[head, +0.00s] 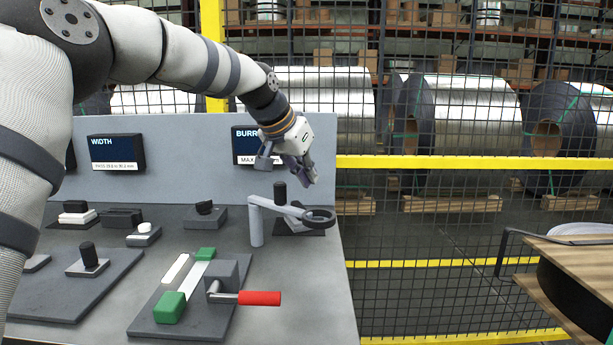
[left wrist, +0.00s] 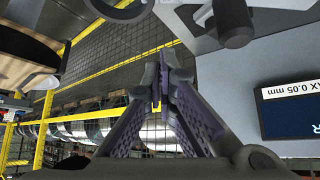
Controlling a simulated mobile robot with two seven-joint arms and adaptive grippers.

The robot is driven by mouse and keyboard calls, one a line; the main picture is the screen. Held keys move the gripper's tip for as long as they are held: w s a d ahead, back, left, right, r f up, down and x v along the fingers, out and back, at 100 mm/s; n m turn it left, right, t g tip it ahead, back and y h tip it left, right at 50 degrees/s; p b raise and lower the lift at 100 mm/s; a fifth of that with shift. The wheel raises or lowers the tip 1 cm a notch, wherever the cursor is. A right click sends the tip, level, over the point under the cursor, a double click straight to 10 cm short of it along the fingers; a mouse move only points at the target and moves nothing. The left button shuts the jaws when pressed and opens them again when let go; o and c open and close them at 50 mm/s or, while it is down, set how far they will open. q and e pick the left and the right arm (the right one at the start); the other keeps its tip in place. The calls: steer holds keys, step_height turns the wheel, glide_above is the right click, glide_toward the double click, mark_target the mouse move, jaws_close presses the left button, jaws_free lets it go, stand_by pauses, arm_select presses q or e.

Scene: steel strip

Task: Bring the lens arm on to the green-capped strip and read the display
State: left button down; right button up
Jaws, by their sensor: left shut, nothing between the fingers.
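The lens arm (head: 272,207) is a light grey swing arm on a post, with a dark ring (head: 319,218) at its right end. The ring is over the dark base at the bench's right edge, away from the strip. The green-capped strip (head: 189,283) is pale, with a green block at each end, and lies in a dark fixture. The BURR display (head: 243,146) is partly hidden by my left arm; it also shows in the left wrist view (left wrist: 290,108). My left gripper (head: 309,178) is shut and empty, above the ring. My right gripper is out of view.
A red-handled clamp (head: 258,298) is beside the strip. A black knob (head: 280,192) stands behind the lens arm. A WIDTH display (head: 117,152) and several small blocks are at left. A yellow-railed mesh fence (head: 470,162) stands behind the bench. A wooden reel (head: 570,265) is at right.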

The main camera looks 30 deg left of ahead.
arm_select(q)
step_height(320, 180, down, 5)
steer(key=shift+w+f+p, duration=0.1)
steer(key=shift+f+p, duration=0.05)
steer(key=shift+p, duration=0.3)
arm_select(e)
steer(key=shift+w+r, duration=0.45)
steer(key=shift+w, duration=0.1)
